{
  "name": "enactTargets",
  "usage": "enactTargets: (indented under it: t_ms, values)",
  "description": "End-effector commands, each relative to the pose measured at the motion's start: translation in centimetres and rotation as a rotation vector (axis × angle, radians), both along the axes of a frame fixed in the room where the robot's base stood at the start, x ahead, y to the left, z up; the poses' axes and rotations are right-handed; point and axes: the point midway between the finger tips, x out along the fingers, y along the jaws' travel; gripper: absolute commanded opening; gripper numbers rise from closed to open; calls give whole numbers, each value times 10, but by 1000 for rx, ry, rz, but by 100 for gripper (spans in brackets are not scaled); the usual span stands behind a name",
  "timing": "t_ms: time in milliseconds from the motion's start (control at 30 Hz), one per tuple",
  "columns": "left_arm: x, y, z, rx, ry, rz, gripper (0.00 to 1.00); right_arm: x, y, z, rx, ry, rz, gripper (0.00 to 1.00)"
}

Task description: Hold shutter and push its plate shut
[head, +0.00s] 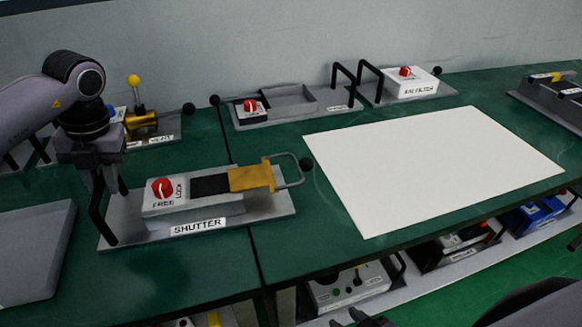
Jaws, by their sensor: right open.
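Of my right gripper (362,320), only dark open fingertips show at the bottom edge, well away from the shutter.
A large white sheet (430,170) lies right of the shutter. Other panels with knobs and handles stand along the back, including a white box (410,84) with a red knob. A grey slab (35,250) lies at the left. More devices sit on a lower shelf (440,265).

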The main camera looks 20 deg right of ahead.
Motion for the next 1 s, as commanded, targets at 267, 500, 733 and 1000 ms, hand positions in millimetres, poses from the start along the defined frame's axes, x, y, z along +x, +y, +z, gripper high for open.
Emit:
enactTargets:
  t_ms: [267, 500, 733, 1000]
  values:
    - [0, 0, 0, 0, 0, 0, 0, 1, 0, 0, 0, -1, 0, 43]
    - [0, 0, 0, 0, 0, 0, 0, 1, 0, 0, 0, -2, 0, 43]
    - [0, 0, -2, 0, 1, 0, 0, 1, 0, -1, 0, -2, 0, 43]
    - [0, -2, -3, 0, 1, -1, 0, 1, 0, 0, 0, -3, 1, 43]
